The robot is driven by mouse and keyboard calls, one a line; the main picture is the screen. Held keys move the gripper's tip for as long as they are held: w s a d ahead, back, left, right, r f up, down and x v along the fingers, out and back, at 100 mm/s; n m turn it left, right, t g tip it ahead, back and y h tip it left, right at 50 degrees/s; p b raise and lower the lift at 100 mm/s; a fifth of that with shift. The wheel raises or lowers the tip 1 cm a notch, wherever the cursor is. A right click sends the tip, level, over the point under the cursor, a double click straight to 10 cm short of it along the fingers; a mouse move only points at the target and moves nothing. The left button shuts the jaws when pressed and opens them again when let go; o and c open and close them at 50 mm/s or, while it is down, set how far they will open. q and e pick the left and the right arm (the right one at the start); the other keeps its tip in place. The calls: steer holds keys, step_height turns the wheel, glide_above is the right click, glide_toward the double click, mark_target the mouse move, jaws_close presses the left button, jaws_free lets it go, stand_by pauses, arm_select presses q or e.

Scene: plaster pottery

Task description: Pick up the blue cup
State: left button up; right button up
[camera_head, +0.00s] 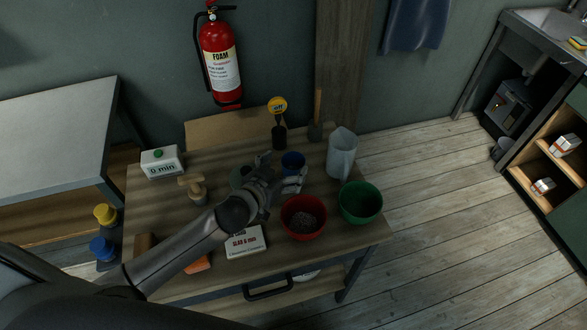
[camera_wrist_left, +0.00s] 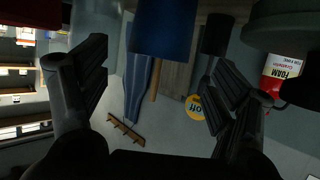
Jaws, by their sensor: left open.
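The blue cup (camera_head: 293,159) stands on the wooden table, toward its back. In the left wrist view, which looks upside down, the blue cup (camera_wrist_left: 165,32) shows at the top middle, between the two fingers. My left gripper (camera_head: 283,170) is open, with its fingers spread on either side of the cup, close to it. It also shows in the left wrist view (camera_wrist_left: 156,68), with nothing clamped. Whether either finger touches the cup cannot be told. The gripper hides part of the cup's lower side in the head view. My right gripper is in neither view.
A red bowl (camera_head: 303,217) with grainy contents and a green bowl (camera_head: 360,201) stand front right of the cup. A pale pitcher (camera_head: 341,154) is to its right. A black holder with a yellow "off" sign (camera_head: 277,105) is behind.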

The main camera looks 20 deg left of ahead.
mark_target(298, 158)
arm_select(q)
steer(key=x, duration=0.1)
steer(key=p+x, duration=0.1)
steer(key=x, duration=0.1)
steer(key=shift+s+f, duration=0.1)
steer(key=shift+f, duration=0.15)
steer(key=shift+x, duration=0.95)
steer(key=shift+w+d+f, duration=0.15)
steer(key=shift+w+f, duration=0.15)
steer(key=shift+f, duration=0.05)
steer(key=shift+s, duration=0.1)
steer(key=shift+c, duration=0.5)
steer(key=c, duration=1.1)
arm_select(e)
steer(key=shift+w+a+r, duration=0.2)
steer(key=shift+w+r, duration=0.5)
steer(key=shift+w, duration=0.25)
arm_select(q)
steer(key=shift+o, duration=0.2)
steer(key=shift+r, duration=0.1)
